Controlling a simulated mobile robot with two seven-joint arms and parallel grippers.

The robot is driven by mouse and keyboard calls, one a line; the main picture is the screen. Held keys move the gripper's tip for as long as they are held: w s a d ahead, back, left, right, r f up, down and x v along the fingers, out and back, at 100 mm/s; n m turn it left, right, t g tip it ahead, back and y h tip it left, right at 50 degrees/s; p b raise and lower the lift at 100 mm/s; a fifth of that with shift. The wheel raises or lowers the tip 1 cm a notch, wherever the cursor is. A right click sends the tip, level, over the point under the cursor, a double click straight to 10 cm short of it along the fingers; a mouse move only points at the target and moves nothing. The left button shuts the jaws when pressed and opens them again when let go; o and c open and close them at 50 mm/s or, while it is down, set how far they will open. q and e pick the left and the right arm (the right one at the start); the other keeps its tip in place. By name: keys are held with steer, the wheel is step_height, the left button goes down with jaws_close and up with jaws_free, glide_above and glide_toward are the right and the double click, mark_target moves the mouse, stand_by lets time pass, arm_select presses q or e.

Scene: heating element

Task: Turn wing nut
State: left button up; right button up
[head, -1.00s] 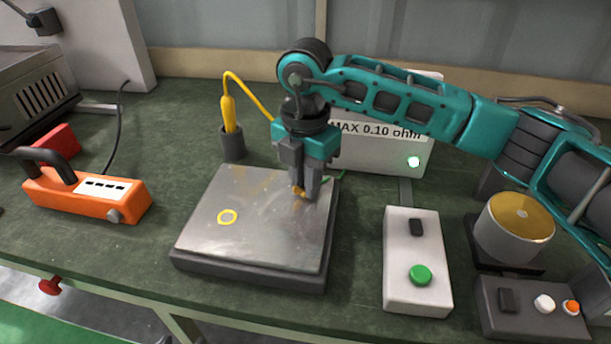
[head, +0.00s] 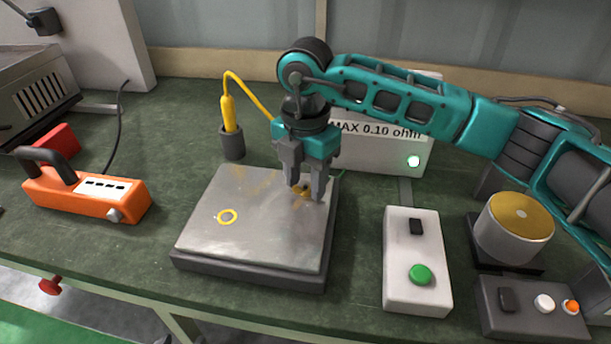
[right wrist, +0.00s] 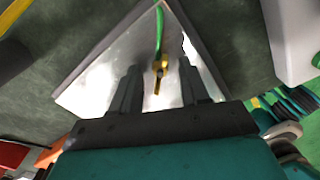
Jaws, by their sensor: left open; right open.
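The small brass wing nut (head: 301,192) is near the back right of the metal plate (head: 262,235). My right gripper (head: 305,191) points down over it, fingers spread and empty. In the right wrist view, the wing nut (right wrist: 160,72) shows between the two fingers (right wrist: 160,88), with gaps on both sides. A green wire runs to the nut there. My left gripper is not in view.
A yellow probe stands in a dark holder (head: 232,145) behind the plate. A meter box (head: 385,152) is behind my arm. A grey box with a green button (head: 418,275) stands right, and an orange tool (head: 88,192) lies left.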

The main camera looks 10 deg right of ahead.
mark_target(306, 188)
steer(key=shift+r, duration=0.1)
step_height(306, 188, up, 13)
steer(key=p, duration=0.1)
stand_by(0.3)
